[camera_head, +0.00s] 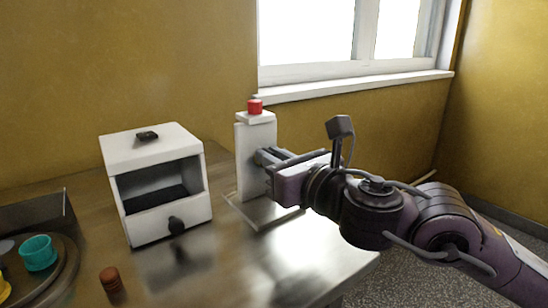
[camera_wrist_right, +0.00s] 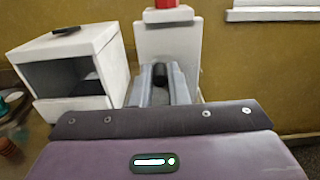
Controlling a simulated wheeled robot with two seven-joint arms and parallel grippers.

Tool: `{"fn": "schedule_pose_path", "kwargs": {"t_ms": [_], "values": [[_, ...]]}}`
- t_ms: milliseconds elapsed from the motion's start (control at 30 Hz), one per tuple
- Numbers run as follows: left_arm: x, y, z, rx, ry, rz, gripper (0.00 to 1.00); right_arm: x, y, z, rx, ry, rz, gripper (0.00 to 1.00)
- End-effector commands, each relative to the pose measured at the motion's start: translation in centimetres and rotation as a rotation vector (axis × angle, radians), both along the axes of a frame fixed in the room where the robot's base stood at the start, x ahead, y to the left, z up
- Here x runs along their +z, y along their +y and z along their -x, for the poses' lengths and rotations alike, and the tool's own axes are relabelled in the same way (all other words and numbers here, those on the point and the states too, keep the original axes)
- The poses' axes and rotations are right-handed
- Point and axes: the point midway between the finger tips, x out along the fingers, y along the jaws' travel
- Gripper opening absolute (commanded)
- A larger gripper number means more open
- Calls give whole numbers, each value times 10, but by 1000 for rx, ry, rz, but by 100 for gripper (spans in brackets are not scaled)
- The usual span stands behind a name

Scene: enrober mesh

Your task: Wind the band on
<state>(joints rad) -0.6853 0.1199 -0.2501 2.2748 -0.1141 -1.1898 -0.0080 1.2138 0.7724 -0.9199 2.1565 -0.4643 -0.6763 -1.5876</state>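The white box (camera_head: 160,218) on the left of the table has an open front, and a dark mesh band (camera_head: 160,200) lies inside it. My right gripper (camera_head: 262,157) is at the front face of this stand. In the right wrist view its fingers (camera_wrist_right: 161,82) lie on either side of a dark knob-like piece (camera_wrist_right: 160,72). I cannot tell whether they press on it. My left gripper is out of view.
A round tray (camera_head: 68,285) at the left holds a teal cup (camera_head: 38,252) and a yellow piece. A reddish-brown cylinder (camera_head: 111,280) stands near the front. The metal table (camera_head: 220,265) is clear in front of the box and stand. A window sill (camera_head: 350,86) is behind.

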Motion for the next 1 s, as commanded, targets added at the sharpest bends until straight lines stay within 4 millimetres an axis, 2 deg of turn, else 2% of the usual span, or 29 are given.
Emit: {"fn": "schedule_pose_path", "kwargs": {"t_ms": [100, 467, 1000], "values": [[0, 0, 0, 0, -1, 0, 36, 0, 0, 0, -1, 1, 1, 0], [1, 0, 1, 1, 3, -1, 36, 0, -1, -1, -1, 29, -36, 0], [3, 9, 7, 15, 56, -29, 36, 3, -11, -8, -1, 280, -380, 0]]}}
